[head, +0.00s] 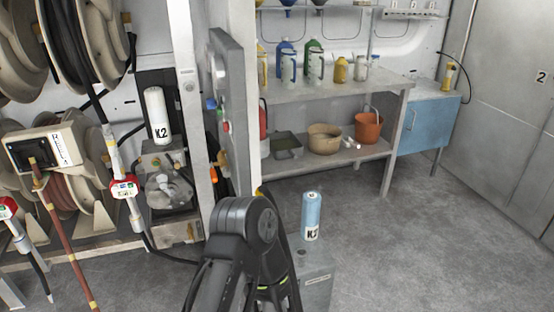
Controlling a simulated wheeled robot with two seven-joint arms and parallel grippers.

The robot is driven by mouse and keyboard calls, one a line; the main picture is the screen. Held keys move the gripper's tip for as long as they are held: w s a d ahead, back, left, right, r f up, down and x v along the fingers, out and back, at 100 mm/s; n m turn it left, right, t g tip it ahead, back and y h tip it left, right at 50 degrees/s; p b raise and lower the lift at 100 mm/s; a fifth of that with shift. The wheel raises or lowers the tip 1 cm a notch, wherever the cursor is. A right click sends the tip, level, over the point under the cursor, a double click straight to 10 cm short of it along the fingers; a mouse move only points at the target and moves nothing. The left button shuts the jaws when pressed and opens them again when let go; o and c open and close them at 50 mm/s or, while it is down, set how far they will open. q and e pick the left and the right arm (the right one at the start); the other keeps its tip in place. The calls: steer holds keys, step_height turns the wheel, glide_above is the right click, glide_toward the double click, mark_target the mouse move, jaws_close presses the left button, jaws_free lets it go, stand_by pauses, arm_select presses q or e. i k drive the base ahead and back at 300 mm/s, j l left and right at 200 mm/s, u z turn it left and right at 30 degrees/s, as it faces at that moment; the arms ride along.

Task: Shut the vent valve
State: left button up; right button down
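I cannot clearly pick out the vent valve in the head view. Small blue, red and orange parts (225,127) show at the edge of the upright grey panel (229,90), too small to tell what they are. A white canister marked K2 (157,118) stands upright on a grey pump-like unit (168,185) to the left of the post. One of my black arms rises at the bottom middle and hides part of the area below the panel. Neither gripper's fingers show.
Hose reels (75,45) and hoses with red-and-white nozzles (124,188) fill the left. A light blue K2 canister (311,217) stands on a grey box (316,280) beside my arm. A workbench (345,88) with bottles is behind. Floor at right (430,240) is clear.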

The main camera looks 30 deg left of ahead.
mark_target(213, 173)
steer(key=j+z, duration=0.15)
steer(key=j, duration=0.3)
steer(key=j+z, duration=0.2)
steer(key=j, duration=0.25)
steer(key=j+z, duration=0.15)
steer(key=j, duration=0.3)
steer(key=j+z, duration=0.15)
steer(key=j, duration=0.25)
steer(key=k+j+z, duration=0.15)
steer(key=j, duration=0.25)
steer(key=k+j+z, duration=0.2)
steer(key=j, duration=0.25)
steer(key=j+z, duration=0.15)
steer(key=j, duration=0.25)
steer(key=k+j+z, duration=0.15)
steer(key=j, duration=0.25)
steer(key=k+j, duration=0.15)
steer(key=j, duration=0.2)
steer(key=k+j, duration=0.15)
steer(key=j, duration=0.25)
steer(key=k+j, duration=0.2)
steer(key=j, duration=0.15)
steer(key=k+j, duration=0.15)
steer(key=j, duration=0.25)
